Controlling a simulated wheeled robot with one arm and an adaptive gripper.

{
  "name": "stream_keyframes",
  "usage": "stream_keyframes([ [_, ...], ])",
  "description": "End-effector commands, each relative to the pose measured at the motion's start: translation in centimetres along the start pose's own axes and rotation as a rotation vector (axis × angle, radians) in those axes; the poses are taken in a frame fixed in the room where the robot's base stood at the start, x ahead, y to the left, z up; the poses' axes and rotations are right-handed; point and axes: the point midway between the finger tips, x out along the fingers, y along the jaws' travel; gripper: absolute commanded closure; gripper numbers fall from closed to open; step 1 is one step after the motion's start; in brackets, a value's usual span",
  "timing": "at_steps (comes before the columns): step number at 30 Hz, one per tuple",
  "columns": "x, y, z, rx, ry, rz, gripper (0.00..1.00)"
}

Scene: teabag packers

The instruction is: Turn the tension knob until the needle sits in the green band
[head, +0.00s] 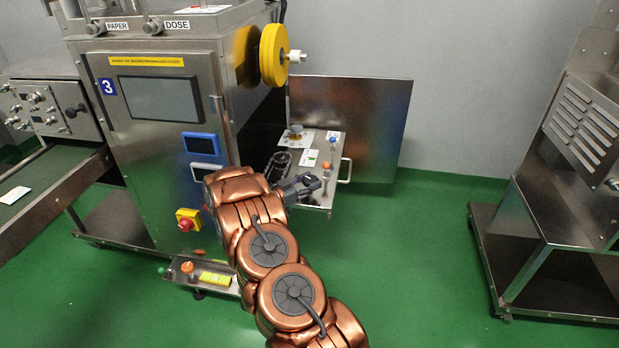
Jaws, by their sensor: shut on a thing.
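My gripper (304,187) is at the front edge of a metal side shelf (318,201) on the packing machine. It is shut on a small dark piece that looks like the tension knob, mostly hidden by the fingers. A separate grey and brass knob (296,131) stands on a white plate at the back of the shelf, apart from the gripper. No needle or green band can be made out.
The shelf also holds an orange button (326,165), a blue-topped part (333,140) and a white label (309,157). A yellow reel (273,55) hangs above. A red stop button (184,225) is on the machine front. Green floor to the right is clear.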

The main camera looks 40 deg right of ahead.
Motion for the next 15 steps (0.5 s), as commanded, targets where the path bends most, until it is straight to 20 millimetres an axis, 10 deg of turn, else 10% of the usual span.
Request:
stream_keyframes([
  [15,0.15,0.10,-0.06,0.001,0.001,0.047,0.83],
])
